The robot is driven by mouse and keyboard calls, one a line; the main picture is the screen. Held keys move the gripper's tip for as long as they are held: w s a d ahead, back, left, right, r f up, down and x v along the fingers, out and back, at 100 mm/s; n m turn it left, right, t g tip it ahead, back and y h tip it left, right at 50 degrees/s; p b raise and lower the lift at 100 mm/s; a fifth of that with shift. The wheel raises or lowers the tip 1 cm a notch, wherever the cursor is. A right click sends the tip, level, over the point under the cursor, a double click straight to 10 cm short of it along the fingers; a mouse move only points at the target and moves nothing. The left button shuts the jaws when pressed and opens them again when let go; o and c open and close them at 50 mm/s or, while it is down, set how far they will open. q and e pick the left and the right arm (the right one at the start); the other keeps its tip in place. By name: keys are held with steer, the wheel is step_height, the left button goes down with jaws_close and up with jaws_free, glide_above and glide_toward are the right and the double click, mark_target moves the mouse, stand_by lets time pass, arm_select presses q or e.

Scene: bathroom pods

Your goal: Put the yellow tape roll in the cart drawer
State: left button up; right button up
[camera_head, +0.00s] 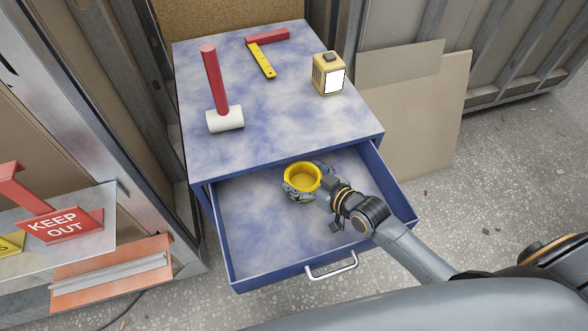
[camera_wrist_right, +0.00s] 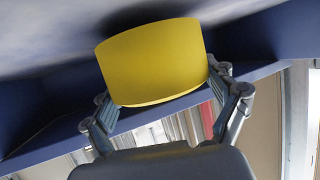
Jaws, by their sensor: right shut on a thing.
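The yellow tape roll (camera_head: 302,177) is inside the open cart drawer (camera_head: 250,268), toward its back near the cart top's front edge. My right gripper (camera_head: 303,184) is shut on the roll, with a finger on either side. In the right wrist view the roll (camera_wrist_right: 153,62) fills the space between the gripper's fingers (camera_wrist_right: 165,100). I cannot tell whether the roll touches the drawer floor. The blue cart (camera_head: 283,133) has a mottled blue-white top. My left gripper does not show.
A shelf with a red KEEP OUT sign (camera_head: 60,224) is at left. Boards (camera_head: 425,110) lean at right. The drawer's front is clear.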

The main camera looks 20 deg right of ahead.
mark_target(294, 171)
steer(key=shift+w+a+r, duration=0.1)
steer(key=shift+w+a, duration=0.1)
steer(key=shift+w, duration=0.2)
steer(key=x, duration=0.3)
steer(key=shift+w+r, duration=0.1)
steer(key=shift+r, duration=0.05)
steer(key=shift+f, duration=0.25)
steer(key=shift+f, duration=0.1)
steer(key=o, duration=1)
